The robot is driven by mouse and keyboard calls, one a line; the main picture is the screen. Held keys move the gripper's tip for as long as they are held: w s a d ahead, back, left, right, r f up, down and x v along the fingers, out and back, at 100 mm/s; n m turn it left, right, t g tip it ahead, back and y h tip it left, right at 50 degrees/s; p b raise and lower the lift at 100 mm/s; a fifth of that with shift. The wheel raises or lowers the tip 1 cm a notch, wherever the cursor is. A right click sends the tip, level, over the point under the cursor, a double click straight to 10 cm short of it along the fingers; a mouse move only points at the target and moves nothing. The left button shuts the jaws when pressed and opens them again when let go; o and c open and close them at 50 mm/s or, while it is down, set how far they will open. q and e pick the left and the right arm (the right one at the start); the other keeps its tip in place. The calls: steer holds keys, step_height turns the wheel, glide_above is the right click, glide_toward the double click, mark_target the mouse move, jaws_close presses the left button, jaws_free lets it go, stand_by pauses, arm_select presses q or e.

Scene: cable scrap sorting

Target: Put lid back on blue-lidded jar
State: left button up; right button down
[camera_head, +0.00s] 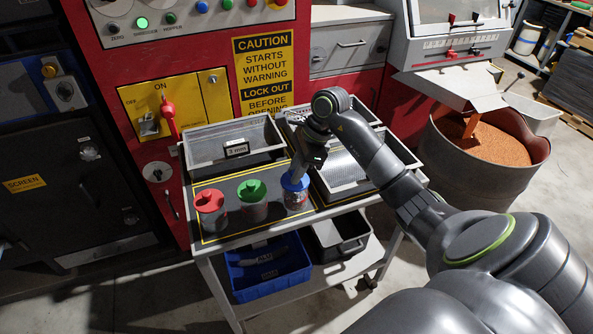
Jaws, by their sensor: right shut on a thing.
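The clear jar (296,201) stands upright at the right end of a row of jars on the cart top. The blue lid (294,183) is at the jar's mouth; whether it is fully seated I cannot tell. My right gripper (300,172) reaches down from above and is shut on the blue lid, with its fingers partly hidden by the wrist. My left gripper is out of view.
A red-lidded jar (210,211) and a green-lidded jar (252,201) stand to the left. A blue bin (266,281) and a dark bin (337,246) sit on the lower shelf.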

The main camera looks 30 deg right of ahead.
stand_by(0.4)
steer(key=c, duration=1.2)
jaws_free()
steer(key=shift+o, duration=0.4)
steer(key=o, duration=0.4)
steer(key=shift+r, duration=0.1)
steer(key=shift+r+p, duration=1.3)
steer(key=shift+r, duration=2.15)
jaws_close()
